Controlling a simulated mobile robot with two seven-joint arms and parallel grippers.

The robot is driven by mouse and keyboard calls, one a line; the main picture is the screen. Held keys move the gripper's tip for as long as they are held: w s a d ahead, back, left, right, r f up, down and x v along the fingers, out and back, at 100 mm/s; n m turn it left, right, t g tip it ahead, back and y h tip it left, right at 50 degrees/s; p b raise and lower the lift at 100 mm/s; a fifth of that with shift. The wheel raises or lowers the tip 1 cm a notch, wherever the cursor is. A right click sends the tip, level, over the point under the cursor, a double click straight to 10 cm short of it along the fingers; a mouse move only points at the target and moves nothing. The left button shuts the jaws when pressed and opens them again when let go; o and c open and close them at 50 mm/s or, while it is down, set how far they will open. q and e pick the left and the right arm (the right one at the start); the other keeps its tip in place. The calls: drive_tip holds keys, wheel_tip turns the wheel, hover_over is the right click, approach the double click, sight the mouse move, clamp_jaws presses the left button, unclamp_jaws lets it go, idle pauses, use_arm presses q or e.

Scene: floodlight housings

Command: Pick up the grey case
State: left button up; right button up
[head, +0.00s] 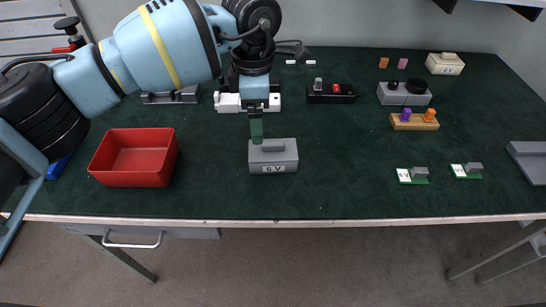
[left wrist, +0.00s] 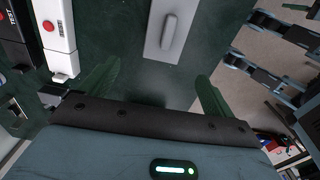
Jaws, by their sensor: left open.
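The grey case (head: 285,156), marked 6V on its front, sits on the dark green table top near the middle, with a raised grey handle on its lid. My left gripper (head: 257,134) is above the back left part of the case, fingers pointing down. In the left wrist view the grey case (left wrist: 154,48) with its handle lies beyond the gripper (left wrist: 158,80), whose two green fingers are spread apart with nothing between them. In the head view the near finger covers a little of the case. I cannot tell whether a finger touches it. My right gripper is out of view.
A red tray (head: 132,181) stands left of the case. A white block (head: 227,103) and a black box with a red button (head: 331,92) are behind it. Small green boards (head: 412,176) lie to the right. The table's front edge (head: 300,223) is near; cloth between is bare.

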sight(259, 150)
use_arm(q)
wheel_tip(259, 150, down, 6)
drive_tip(key=shift+f, duration=0.25)
drive_tip(key=shift+s+f, duration=0.15)
drive_tip(key=shift+f, duration=1.2)
drive_tip(key=shift+s+f, duration=0.15)
drive_tip(key=shift+f, duration=1.15)
drive_tip(key=shift+c, duration=0.4)
drive_tip(key=c, duration=1)
